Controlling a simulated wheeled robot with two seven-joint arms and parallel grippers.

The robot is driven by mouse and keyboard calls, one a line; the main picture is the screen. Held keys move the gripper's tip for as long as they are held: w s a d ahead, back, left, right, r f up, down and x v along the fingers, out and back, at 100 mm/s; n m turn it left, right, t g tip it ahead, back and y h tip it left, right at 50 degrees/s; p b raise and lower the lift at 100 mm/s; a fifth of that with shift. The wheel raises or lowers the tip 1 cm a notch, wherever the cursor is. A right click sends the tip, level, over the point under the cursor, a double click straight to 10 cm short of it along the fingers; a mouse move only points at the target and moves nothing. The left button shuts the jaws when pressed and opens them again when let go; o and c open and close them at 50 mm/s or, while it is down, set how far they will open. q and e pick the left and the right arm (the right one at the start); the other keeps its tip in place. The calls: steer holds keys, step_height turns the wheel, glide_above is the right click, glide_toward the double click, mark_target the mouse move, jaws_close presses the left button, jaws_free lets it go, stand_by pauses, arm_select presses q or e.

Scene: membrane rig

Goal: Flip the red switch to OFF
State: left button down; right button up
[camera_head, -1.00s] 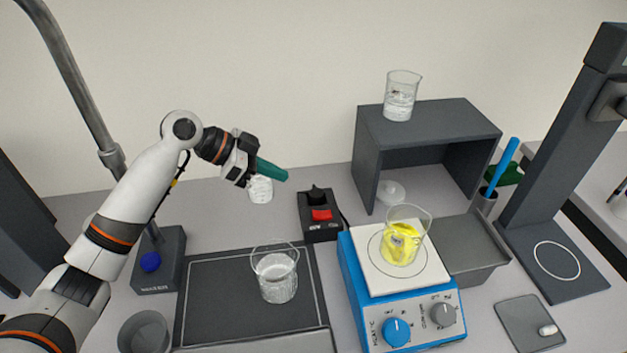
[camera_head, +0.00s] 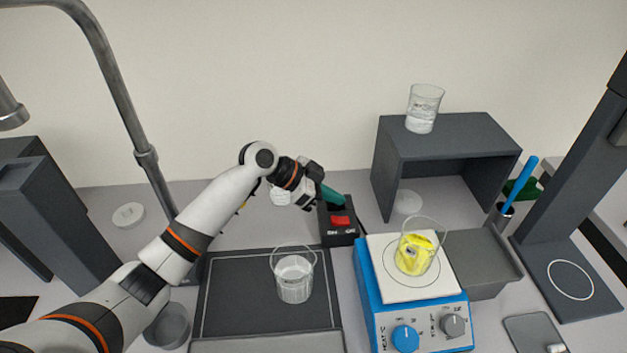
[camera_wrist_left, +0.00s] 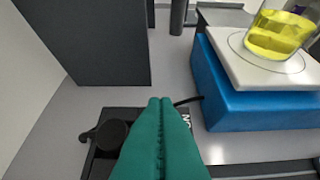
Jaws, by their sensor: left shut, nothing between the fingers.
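The red switch (camera_head: 340,220) sits on a black box (camera_head: 342,240) left of the blue hotplate, with ON and OFF lettering along the box's front. Which way it is tipped I cannot tell. My left gripper (camera_head: 342,202) is shut and empty, its teal fingers just behind and above the red switch in the head view. Whether they touch the box I cannot tell. In the left wrist view, the shut fingers (camera_wrist_left: 160,104) cover the red switch; part of the box with a black knob (camera_wrist_left: 107,135) shows beside them. My right gripper is not in view.
The blue hotplate (camera_head: 365,285) with a beaker of yellow liquid (camera_head: 414,257) stands right of the box. A dark shelf (camera_head: 448,128) bearing a beaker (camera_head: 423,110) stands behind. Another beaker (camera_head: 294,282) stands on the dark mat (camera_head: 235,300) in front.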

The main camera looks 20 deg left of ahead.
mark_target(331, 217)
arm_select(q)
steer(key=f, duration=0.1)
steer(key=a+f, duration=0.1)
steer(key=f+p, duration=0.1)
steer(key=shift+s+a+f, duration=0.3)
steer(key=shift+s+f, duration=0.05)
steer(key=shift+d, duration=0.1)
steer(key=f+b, duration=0.1)
steer(key=b, duration=0.1)
steer(key=f+b, duration=0.1)
steer(key=b, duration=0.1)
steer(key=shift+s+a+h, duration=0.1)
steer(key=shift+a+h, duration=0.2)
steer(key=shift+h, duration=0.1)
steer(key=shift+a+r+t, duration=0.1)
steer(key=shift+r+t, duration=0.2)
steer(key=shift+r, duration=0.1)
steer(key=shift+r+p, duration=0.2)
steer(key=shift+p, duration=0.1)
